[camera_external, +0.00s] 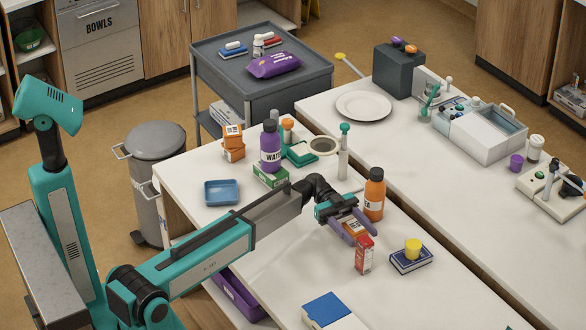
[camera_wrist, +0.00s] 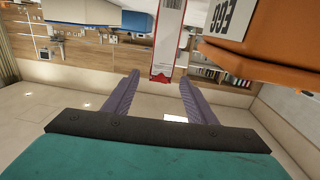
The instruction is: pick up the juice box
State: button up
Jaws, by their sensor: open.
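The juice box (camera_external: 364,255), a slim upright red-and-white carton, stands on the white table just past my fingertips in the external view. In the wrist view the juice box (camera_wrist: 170,35) shows upright in the picture, ahead of the gap between my fingers, its red end nearest them. My gripper (camera_external: 363,239) is open, its two purple fingers pointing towards the carton; they also show in the wrist view (camera_wrist: 160,77). I see no clear contact.
A dark blue book (camera_external: 411,261) with a yellow cup (camera_external: 413,248) on it lies right of the carton. An orange bottle (camera_external: 374,194) stands behind my gripper. A blue-and-white box (camera_external: 328,312) lies near the front.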

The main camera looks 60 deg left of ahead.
aim_at(370, 248)
jog(key=shift+s+d+f, duration=0.1)
jog(key=shift+d+f, duration=0.3)
jog(key=shift+f, duration=0.3)
jog(key=shift+d+p, duration=0.3)
jog(key=shift+d, duration=0.55)
jog(key=shift+s+d+p, duration=0.2)
jog(key=shift+d+p, duration=0.45)
jog(key=shift+d, duration=1.9)
jog(key=shift+c, duration=0.6)
jog(key=c, duration=1.2)
jog(key=shift+o, duration=0.2)
jog(key=shift+r, duration=0.15)
